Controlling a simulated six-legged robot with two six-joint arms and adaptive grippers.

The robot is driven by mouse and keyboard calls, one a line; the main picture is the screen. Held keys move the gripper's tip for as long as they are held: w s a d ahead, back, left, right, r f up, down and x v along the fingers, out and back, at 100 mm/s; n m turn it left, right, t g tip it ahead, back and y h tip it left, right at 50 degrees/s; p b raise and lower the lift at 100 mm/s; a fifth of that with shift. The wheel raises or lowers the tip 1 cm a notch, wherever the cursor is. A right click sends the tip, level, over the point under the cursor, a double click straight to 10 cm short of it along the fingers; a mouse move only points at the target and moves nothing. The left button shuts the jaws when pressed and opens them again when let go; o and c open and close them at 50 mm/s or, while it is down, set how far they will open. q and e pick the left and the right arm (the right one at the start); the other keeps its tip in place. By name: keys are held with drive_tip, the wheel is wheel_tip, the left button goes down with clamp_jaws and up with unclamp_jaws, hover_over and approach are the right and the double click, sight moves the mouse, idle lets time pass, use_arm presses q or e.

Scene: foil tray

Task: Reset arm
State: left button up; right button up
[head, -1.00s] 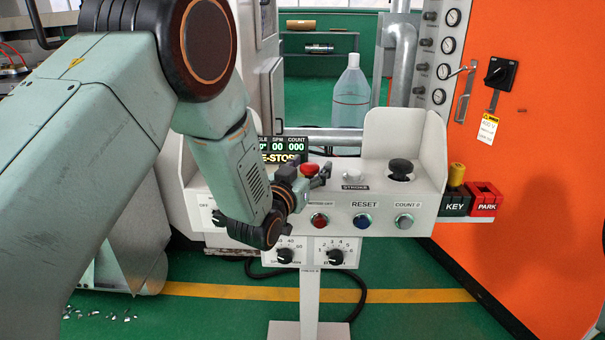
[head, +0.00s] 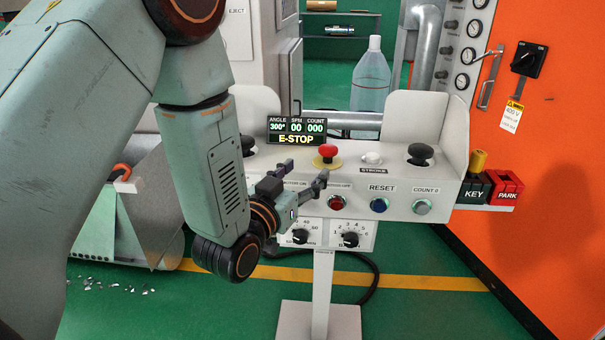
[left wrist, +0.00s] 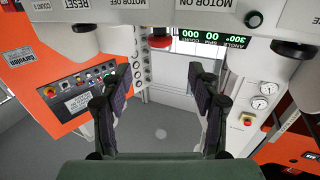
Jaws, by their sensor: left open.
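My left gripper (head: 304,173) is open and empty, in front of the white control console (head: 460,150), just below and left of the red mushroom button (head: 327,150) on its yellow base. The fingers look apart from the button. In the left wrist view the gripper (left wrist: 158,95) shows two spread dark fingers with nothing between them. The display (head: 296,131) reads 300°, 00, 000 and E-STOP. My right gripper is not in view.
Two dark knobs (head: 350,240) sit under the console. KEY and PARK blocks (head: 506,188) stick out at its right, beside the orange cabinet (head: 560,140). A clear bottle (head: 371,80) stands behind. A metal chute (head: 150,210) is at left, with scraps on the green floor.

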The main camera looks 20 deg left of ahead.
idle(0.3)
use_arm(q)
drive_tip(key=s+a+f+n+g+y, duration=0.1)
drive_tip(key=s+f+g, duration=0.45)
drive_tip(key=f, duration=0.45)
drive_tip(key=s+a+f+g, duration=0.1)
drive_tip(key=s+f+g, duration=0.3)
drive_tip(key=s+f, duration=0.45)
drive_tip(key=s+f+g, duration=0.4)
drive_tip(key=s+f, duration=0.2)
drive_tip(key=s, duration=0.5)
drive_tip(key=s+f+g+p, duration=0.1)
drive_tip(key=s+f+g, duration=0.3)
drive_tip(key=s, duration=0.7)
wheel_tip(320, 180, down, 2)
drive_tip(key=shift+s+n+y+p, duration=0.3)
drive_tip(key=shift+s+y, duration=0.05)
drive_tip(key=shift+y, duration=0.05)
drive_tip(key=shift+a+g, duration=0.1)
drive_tip(key=shift+g, duration=0.15)
